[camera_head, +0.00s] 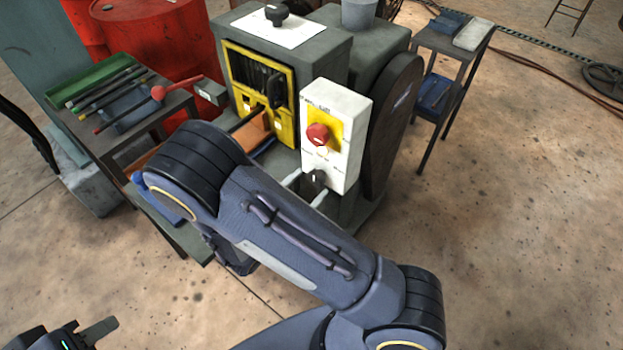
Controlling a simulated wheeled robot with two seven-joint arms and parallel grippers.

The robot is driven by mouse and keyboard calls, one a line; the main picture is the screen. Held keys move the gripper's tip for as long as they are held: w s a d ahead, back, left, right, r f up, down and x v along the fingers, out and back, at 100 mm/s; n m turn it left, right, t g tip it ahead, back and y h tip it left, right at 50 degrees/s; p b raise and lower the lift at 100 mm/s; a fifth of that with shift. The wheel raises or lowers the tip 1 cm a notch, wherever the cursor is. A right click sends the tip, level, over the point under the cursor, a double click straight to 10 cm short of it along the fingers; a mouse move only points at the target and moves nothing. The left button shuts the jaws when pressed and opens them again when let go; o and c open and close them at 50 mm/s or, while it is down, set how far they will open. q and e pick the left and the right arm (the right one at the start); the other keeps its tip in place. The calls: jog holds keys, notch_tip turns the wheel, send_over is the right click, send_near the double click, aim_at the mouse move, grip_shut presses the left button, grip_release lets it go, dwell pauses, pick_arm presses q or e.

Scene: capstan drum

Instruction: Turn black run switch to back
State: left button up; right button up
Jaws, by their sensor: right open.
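The white control box (348,115) stands on the front right of the grey machine. It carries a round red button (318,134) on a yellow plate. A small black switch (319,178) sits low on its front face. Two pale fingers of my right gripper (310,183) show on either side of this switch, apart from each other. Whether they touch it I cannot tell. The rest of that gripper is hidden behind my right arm. My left gripper (100,331) is at the bottom left edge, partly cut off, far from the box.
The grey machine (300,50) has a yellow-framed panel (232,58) with a black handle (275,91) beside the box. A tool table (105,140) stands left, with red drums (150,38) behind. A small side table (430,45) stands right.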

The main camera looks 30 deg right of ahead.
jog(key=shift+x, duration=1.15)
jog(key=shift+c, duration=0.2)
jog(key=c, duration=0.9)
jog(key=shift+c, duration=0.2)
